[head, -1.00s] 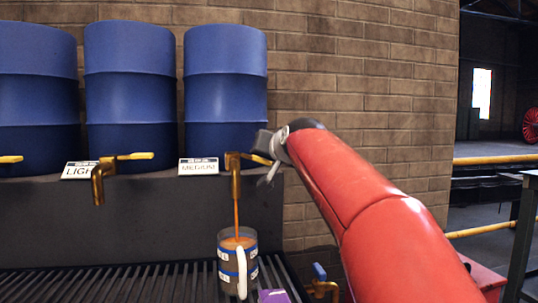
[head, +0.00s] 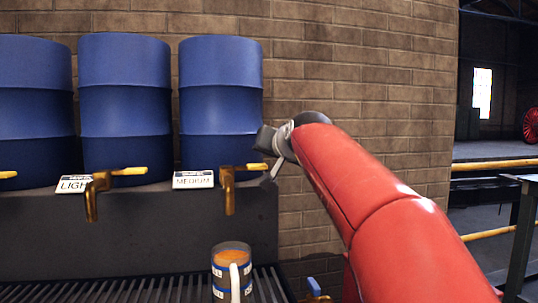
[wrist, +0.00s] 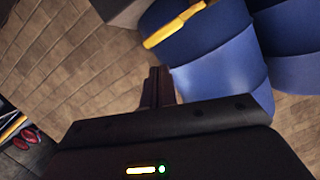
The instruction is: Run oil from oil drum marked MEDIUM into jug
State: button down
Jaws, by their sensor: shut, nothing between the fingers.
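The drum marked MEDIUM (head: 221,105) is blue and stands rightmost of the drums in the head view, behind its white label (head: 193,180). Its brass tap (head: 228,190) has a yellow lever (head: 250,167) pointing right. No oil stream shows below the spout. My gripper (head: 262,140) is beside the lever's right end. In the wrist view my gripper (wrist: 157,75) is shut and empty, apart from a yellow lever (wrist: 176,25).
The LIGHT drum (head: 125,100) and another blue drum (head: 35,105) stand to the left. The LIGHT tap (head: 92,195) has its own yellow lever. A blue-handled valve (head: 315,287) sits low, right of the jug. A brick wall (head: 360,80) stands behind.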

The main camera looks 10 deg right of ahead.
jog(key=b+v, duration=0.1)
jog(key=v, duration=0.8)
jog(key=shift+a, duration=0.2)
jog(key=shift+s+f, duration=0.1)
jog(key=shift+f, duration=0.05)
